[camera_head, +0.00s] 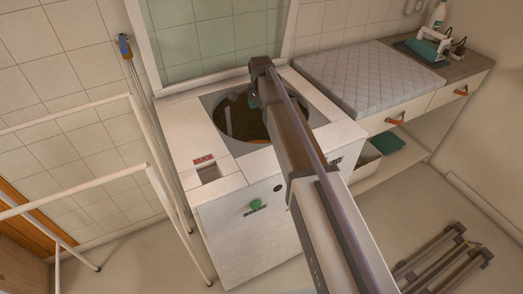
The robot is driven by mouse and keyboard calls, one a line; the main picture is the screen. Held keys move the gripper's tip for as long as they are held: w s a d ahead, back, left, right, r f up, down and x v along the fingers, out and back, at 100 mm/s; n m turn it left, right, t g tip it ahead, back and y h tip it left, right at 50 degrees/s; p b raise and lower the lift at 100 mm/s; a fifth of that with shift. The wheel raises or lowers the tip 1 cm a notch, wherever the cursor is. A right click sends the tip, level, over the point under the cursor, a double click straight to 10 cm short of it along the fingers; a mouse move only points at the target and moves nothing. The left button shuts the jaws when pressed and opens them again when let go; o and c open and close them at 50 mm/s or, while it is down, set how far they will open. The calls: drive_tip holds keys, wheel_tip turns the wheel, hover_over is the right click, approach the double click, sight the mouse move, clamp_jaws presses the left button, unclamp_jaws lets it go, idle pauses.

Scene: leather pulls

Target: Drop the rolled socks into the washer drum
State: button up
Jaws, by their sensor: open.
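The washer (240,215) is a white top-loading cabinet against the tiled wall. Its round drum opening (222,126) is uncovered, with a dark and brownish inside. My arm reaches across the washer from the lower right, and its dark end is over the back of the opening. My gripper (252,99) hangs small and dark there, open, partly hidden by my arm. Its fingertips are hard to make out. I cannot make out the rolled socks; my arm covers the right part of the opening.
A counter right of the washer bears a grey quilted pad (366,75), an iron (437,43) and a bottle (437,14). Drawers have leather pulls (395,120). A green folded cloth (387,143) lies below. White rails (150,150) stand at left; dark frame bars (445,257) lie lower right.

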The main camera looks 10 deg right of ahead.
wheel_tip(320, 180, up, 7)
drive_tip(key=p, duration=0.5)
drive_tip(key=shift+r, duration=0.2)
drive_tip(key=s+d+n, duration=0.2)
drive_tip(key=s+n, duration=1.1)
drive_tip(key=s, duration=1.8)
drive_tip(key=shift+s+n, duration=0.3)
drive_tip(key=shift+n, duration=0.1)
drive_tip(key=shift+c, duration=0.4)
